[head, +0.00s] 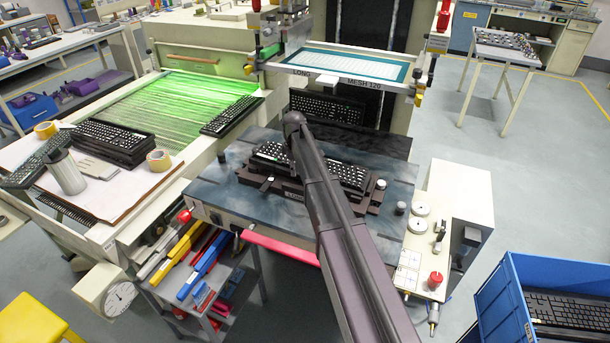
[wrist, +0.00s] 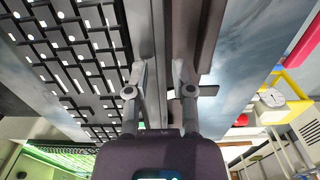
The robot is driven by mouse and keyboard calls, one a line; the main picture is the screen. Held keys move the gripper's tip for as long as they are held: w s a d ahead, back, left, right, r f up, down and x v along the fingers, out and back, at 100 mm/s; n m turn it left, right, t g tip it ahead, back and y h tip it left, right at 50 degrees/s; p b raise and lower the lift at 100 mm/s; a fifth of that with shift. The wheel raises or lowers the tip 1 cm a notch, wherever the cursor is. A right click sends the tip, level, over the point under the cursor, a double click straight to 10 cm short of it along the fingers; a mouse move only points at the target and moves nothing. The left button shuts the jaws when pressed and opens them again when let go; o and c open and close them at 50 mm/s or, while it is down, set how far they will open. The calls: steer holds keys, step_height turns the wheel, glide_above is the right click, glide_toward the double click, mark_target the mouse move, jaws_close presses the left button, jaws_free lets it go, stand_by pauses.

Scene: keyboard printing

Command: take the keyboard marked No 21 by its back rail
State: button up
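A black keyboard with pale key marks (head: 345,175) lies in the dark fixture (head: 375,199) on the press table. My arm crosses in front of its middle in the head view and hides my gripper there. In the wrist view the keyboard (wrist: 75,65) fills the left side, close up. My gripper (wrist: 160,75) shows with two fingers spread apart beside the keyboard's edge, with a long grey bar in line with the gap between them. I cannot tell whether the fingers touch the bar. No number 21 is legible.
Another keyboard (head: 325,107) sits behind the fixture, under the screen frame (head: 345,60). Further keyboards are on the left by the green-lit conveyor (head: 160,105), and in the blue crate (head: 510,310) at lower right. Knobs (head: 400,207) stand on the table.

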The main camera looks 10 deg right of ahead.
steer(key=shift+f+b, duration=0.4)
steer(key=shift+f, duration=0.25)
jaws_close()
